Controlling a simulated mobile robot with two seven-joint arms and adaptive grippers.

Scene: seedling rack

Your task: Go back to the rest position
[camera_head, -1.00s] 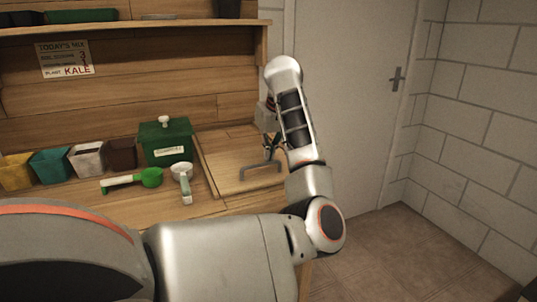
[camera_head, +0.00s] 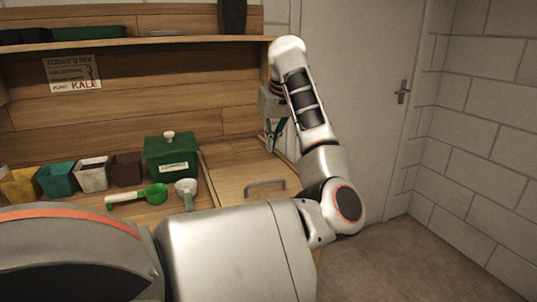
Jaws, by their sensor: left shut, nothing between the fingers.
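My left arm comes in from the left and bends up at the elbow on the right side of the bench. My left gripper (camera_head: 274,146) points down over the back right of the bench board, beside the wrist. Its fingers are shut with nothing between them. It is apart from the grey handle (camera_head: 265,186) on the board. My right gripper is not in view.
Several coloured pots (camera_head: 57,179) stand left. A shelf (camera_head: 150,42) runs above. A door (camera_head: 365,110) is behind the arm.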

